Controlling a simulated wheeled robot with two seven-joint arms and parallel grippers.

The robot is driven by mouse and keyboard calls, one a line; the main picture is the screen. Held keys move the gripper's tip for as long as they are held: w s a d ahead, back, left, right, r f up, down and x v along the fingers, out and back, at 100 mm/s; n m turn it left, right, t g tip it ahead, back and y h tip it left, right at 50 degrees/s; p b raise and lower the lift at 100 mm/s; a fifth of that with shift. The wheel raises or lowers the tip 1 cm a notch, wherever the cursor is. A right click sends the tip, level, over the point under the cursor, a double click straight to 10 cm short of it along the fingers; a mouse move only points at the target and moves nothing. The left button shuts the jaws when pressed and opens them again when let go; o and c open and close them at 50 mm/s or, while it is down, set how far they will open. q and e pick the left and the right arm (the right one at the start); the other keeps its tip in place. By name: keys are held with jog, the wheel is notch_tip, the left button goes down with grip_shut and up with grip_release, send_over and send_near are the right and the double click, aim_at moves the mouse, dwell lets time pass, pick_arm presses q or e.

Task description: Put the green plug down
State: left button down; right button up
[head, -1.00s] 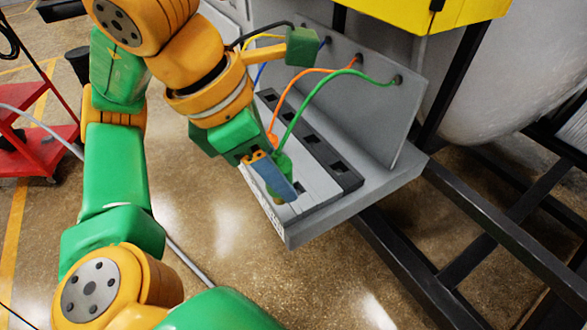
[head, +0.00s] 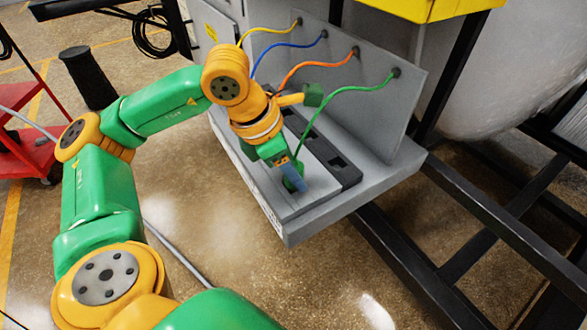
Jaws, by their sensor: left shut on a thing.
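The green plug (head: 287,184) is at the front right end of the light grey plate (head: 318,186) on the shelf. The fingers of my left gripper (head: 291,177) are shut on it and hide much of it. It looks roughly upright, with its lower end at or just above the plate; I cannot tell whether it touches. Its green cable (head: 343,89) arcs up to the upright grey panel (head: 372,110). A black strip with square sockets (head: 335,160) lies just behind the plate. My right gripper is not in view.
Orange (head: 313,64), blue (head: 285,46) and yellow (head: 265,27) cables arc from the panel behind my left wrist. A dark frame (head: 480,210) stands to the right. A red cart (head: 30,155) is at the far left.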

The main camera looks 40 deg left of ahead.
pick_arm(q)
jog(key=shift+f, duration=0.25)
jog(key=shift+c, duration=2.1)
grip_release()
jog(key=shift+r, duration=0.3)
jog(key=p+v, duration=0.2)
jog(key=v, duration=1)
jog(key=shift+p, duration=0.4)
jog(key=shift+r, duration=0.15)
